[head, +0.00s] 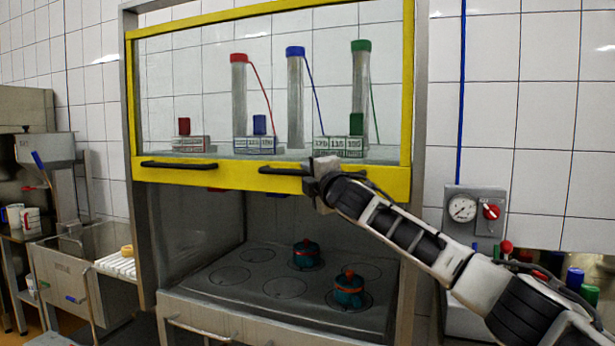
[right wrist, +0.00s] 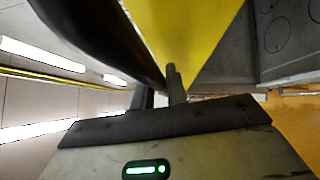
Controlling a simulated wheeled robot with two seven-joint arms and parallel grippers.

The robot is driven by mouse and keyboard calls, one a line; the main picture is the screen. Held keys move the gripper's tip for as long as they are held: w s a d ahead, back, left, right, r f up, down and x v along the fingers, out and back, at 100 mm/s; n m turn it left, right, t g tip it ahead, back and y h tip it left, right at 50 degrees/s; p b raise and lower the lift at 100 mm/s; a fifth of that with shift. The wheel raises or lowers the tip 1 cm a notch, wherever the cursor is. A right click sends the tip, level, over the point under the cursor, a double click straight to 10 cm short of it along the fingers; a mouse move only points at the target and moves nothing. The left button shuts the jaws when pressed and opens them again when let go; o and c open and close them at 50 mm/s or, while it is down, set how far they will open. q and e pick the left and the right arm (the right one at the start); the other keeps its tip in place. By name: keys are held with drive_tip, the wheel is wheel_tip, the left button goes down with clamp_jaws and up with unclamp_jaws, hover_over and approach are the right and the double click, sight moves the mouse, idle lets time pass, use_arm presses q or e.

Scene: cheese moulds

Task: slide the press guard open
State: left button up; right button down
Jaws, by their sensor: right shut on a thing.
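The press guard is a clear pane in a yellow frame (head: 200,175), set in a grey steel cabinet. Its lower yellow rail carries a left black handle (head: 180,164) and a right black handle (head: 282,170). The guard's lower edge stands above the press bed, leaving an opening below it. My right gripper (head: 312,172) is shut on the right handle and hides part of it. In the right wrist view the dark handle (right wrist: 105,40) runs beside the yellow rail (right wrist: 190,35), at the gripper's fingers (right wrist: 170,88). My left gripper is not in view.
Two teal moulds with red tops, one farther back (head: 305,254) and one nearer (head: 348,288), stand on the grey press bed (head: 230,275). Capped cylinders (head: 295,100) show behind the pane. A gauge box (head: 474,212) is on the right wall. A steel sink (head: 75,255) stands left.

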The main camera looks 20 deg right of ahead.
drive_tip(key=c, duration=1.5)
unclamp_jaws()
drive_tip(key=shift+r, duration=0.2)
drive_tip(key=shift+o, duration=0.5)
drive_tip(key=shift+f, duration=0.1)
